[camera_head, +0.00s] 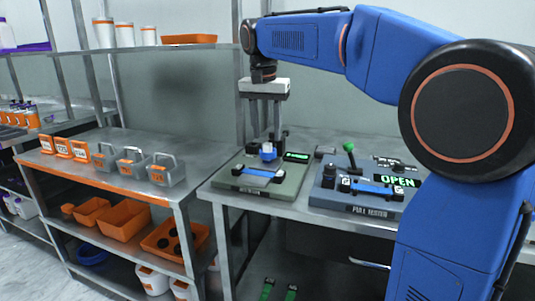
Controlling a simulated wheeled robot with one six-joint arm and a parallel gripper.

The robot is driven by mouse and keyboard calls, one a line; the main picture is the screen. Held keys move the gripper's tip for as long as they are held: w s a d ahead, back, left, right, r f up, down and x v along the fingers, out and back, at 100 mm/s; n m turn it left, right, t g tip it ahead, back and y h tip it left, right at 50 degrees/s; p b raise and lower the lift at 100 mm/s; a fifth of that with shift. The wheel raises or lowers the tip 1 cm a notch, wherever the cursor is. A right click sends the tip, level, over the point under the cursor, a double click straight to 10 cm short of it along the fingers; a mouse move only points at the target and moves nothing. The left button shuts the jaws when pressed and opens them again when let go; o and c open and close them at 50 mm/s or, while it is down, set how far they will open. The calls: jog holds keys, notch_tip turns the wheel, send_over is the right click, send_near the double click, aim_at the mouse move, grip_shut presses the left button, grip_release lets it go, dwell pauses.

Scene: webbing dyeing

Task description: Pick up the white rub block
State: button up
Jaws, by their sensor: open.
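My gripper (265,133) hangs from my blue arm, pointing down over the left device on the metal table. Its two dark fingers are apart, with a gap between them. Just below the fingertips, a small pale piece that looks like the white rub block (267,147) sits on top of a blue part of the grey-green device (239,181). The block is small and partly hidden by the fingers. I cannot tell whether the fingers touch it.
A pull tester (360,209) with a green-knobbed lever and a lit "OPEN" display stands to the right. At left, a metal bench (118,179) holds grey caddies (165,171) and orange-framed cards. Orange bins (124,219) sit below. A post stands behind my gripper.

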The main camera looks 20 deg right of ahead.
aim_at(267, 143)
jog(key=shift+w+d+f, duration=0.1)
jog(key=shift+w+f, duration=0.05)
jog(key=shift+f, duration=0.75)
jog(key=shift+w+d+f, duration=0.1)
jog(key=shift+f, duration=0.75)
grip_shut()
